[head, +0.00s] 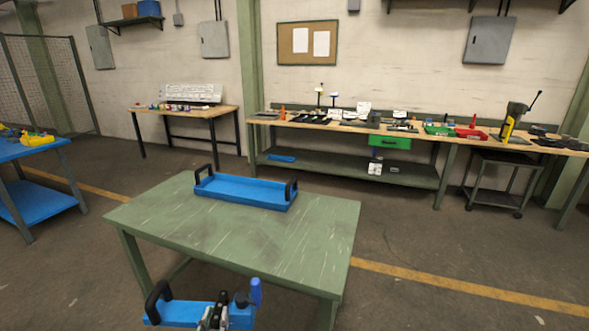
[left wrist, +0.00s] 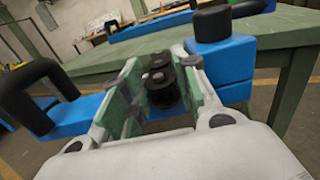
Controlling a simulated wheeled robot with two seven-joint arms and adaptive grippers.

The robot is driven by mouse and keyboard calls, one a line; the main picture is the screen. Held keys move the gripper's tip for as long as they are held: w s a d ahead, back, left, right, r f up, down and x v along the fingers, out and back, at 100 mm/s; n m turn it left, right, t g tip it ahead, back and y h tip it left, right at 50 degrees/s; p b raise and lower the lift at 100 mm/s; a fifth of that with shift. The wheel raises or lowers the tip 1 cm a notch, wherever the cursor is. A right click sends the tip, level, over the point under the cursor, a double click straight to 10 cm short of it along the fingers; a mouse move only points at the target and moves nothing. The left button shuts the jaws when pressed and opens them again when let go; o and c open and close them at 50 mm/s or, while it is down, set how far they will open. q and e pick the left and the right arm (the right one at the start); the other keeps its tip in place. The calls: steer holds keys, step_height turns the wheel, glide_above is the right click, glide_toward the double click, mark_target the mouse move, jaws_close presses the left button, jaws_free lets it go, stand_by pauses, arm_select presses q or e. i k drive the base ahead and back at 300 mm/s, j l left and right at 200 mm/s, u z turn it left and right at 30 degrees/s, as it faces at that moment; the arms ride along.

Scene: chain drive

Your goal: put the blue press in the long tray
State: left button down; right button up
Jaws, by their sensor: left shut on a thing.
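The blue press (head: 184,314) is at the bottom of the head view, in front of the green table's near edge. It has a long blue body, a black handle at its left end, and a black knob and blue upright part at its right. My left gripper (head: 214,319) is shut on it at the middle. In the left wrist view a black round part of the press (left wrist: 160,85) stands between the green-padded fingers. The long tray (head: 240,201) is blue, with a black handle at each end, and looks empty on the table. My right gripper is not in view.
The green table (head: 300,235) is bare around the tray, with most free room in front and to the right. A long workbench (head: 300,124) with parts, a green bin and a red bin stands along the back wall. A blue table (head: 40,150) stands at the left.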

mark_target(239, 193)
steer(key=i+j+z, duration=0.1)
steer(key=j+z, duration=0.3)
steer(key=j, duration=1.05)
